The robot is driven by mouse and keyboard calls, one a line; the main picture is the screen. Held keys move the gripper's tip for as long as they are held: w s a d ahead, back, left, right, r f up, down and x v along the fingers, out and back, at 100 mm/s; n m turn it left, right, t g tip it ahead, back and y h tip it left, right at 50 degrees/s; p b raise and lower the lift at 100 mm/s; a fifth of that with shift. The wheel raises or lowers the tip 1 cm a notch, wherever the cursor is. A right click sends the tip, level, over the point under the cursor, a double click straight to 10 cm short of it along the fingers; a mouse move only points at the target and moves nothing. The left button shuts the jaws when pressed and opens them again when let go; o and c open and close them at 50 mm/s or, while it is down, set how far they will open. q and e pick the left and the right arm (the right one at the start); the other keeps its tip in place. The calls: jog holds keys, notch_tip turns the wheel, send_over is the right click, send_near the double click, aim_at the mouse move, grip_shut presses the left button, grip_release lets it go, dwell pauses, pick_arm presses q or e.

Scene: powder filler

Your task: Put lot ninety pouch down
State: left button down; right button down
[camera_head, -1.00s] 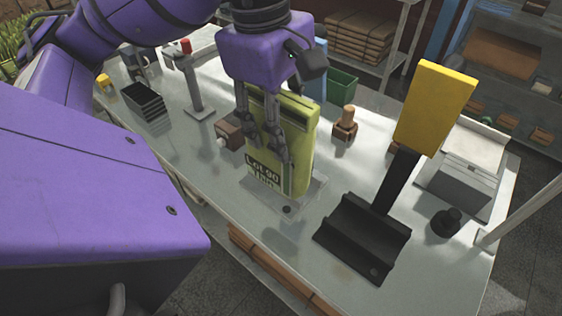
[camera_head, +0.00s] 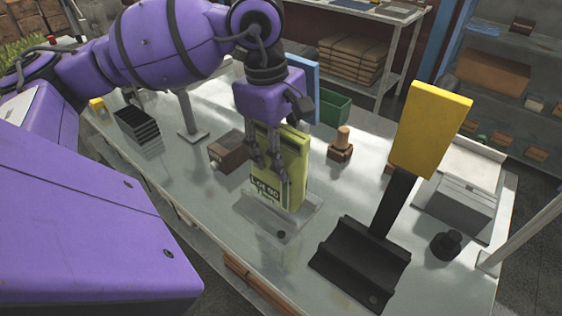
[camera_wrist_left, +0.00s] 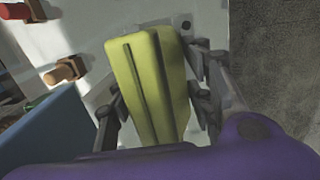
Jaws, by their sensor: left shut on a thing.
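The lot ninety pouch (camera_head: 295,165) is a yellow-green upright pack with a "Lot 90" label low on its front. My left gripper (camera_head: 268,168) is shut on it from above, with fingers on both sides. In the left wrist view the pouch (camera_wrist_left: 152,80) stands between the fingers of my left gripper (camera_wrist_left: 158,105). Its lower end is at or just above a clear flat plate (camera_head: 270,222) on the table; I cannot tell whether it touches. My right gripper is not in view.
A black holder (camera_head: 358,262) with a yellow-topped upright (camera_head: 430,125) stands to the right. A brown box (camera_head: 228,152) is left of the pouch, a wooden-handled stamp (camera_head: 341,145) behind it. A green bin (camera_head: 330,108) and blue panel (camera_head: 303,85) stand further back.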

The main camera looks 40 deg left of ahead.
pick_arm(q)
jog(key=f, duration=0.1)
jog(key=w+f, duration=0.1)
jog(key=f, duration=0.1)
jog(key=a+f, duration=0.1)
jog(key=f, duration=0.1)
jog(key=shift+w, duration=0.25)
jog(key=shift+f, duration=0.35)
jog(key=c, duration=1.2)
grip_release()
jog(key=shift+r, duration=0.1)
jog(key=shift+o, duration=0.2)
jog(key=r, duration=0.8)
jog(key=s+a+r, duration=0.1)
jog(key=r, duration=0.3)
jog(key=shift+r, duration=0.15)
